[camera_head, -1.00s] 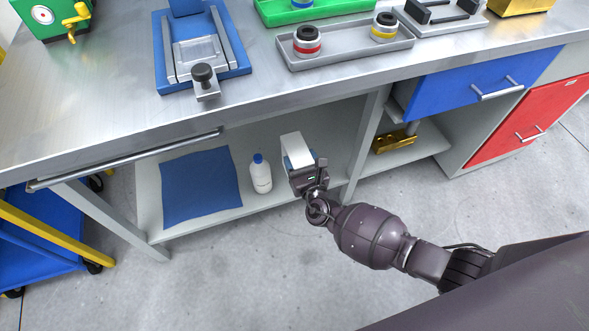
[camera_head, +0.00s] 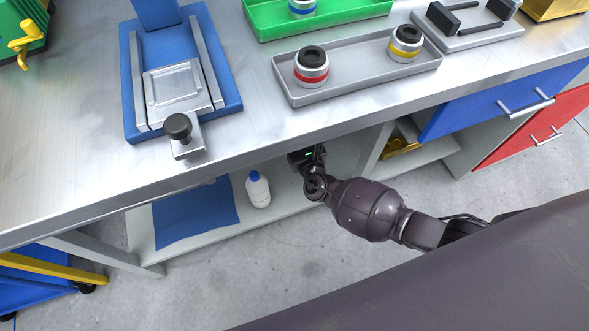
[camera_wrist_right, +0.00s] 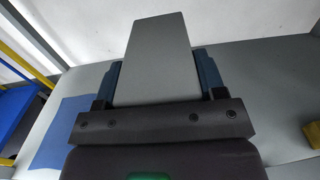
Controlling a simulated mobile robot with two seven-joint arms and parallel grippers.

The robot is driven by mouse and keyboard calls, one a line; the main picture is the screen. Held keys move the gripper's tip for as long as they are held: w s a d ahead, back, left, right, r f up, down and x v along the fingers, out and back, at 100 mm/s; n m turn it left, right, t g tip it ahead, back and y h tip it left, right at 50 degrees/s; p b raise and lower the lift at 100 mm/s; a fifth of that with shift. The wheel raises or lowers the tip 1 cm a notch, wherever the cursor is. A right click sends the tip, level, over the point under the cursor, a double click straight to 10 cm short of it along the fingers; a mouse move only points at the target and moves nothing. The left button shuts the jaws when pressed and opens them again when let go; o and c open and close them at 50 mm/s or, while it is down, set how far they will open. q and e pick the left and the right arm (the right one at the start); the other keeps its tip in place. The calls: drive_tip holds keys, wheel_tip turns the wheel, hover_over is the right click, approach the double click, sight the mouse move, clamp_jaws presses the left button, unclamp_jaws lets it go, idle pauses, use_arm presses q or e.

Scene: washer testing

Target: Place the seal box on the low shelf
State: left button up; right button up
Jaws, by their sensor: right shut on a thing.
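The seal box, a pale grey block (camera_wrist_right: 155,55), sits between the two blue-tipped fingers of my right gripper (camera_wrist_right: 157,78) in the right wrist view. The gripper is shut on it. The low shelf (camera_head: 285,207) is the grey board under the bench, and it also shows in the wrist view (camera_wrist_right: 250,75). In the head view my right gripper (camera_head: 304,158) reaches in under the bench's front edge, which hides the box. I cannot tell whether the box touches the shelf. My left gripper is not in view.
A white bottle with a blue cap (camera_head: 258,190) stands on the shelf just left of my right gripper. A blue mat (camera_head: 195,213) lies further left. A shelf upright (camera_head: 372,148) and a brass part (camera_head: 398,147) are to the right. The benchtop (camera_head: 235,135) overhangs.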

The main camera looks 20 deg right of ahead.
use_arm(q)
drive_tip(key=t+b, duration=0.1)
drive_tip(key=b, duration=0.2)
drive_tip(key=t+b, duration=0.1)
drive_tip(key=b, duration=0.2)
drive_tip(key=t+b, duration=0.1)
drive_tip(key=b, duration=0.2)
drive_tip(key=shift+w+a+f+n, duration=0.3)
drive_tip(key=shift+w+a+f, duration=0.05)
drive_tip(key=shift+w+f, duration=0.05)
use_arm(e)
wheel_tip(320, 180, down, 19)
drive_tip(key=shift+s, duration=0.1)
drive_tip(key=shift+f, duration=0.1)
drive_tip(key=o, duration=1.1)
drive_tip(key=shift+f, duration=0.15)
drive_tip(key=shift+s, duration=0.1)
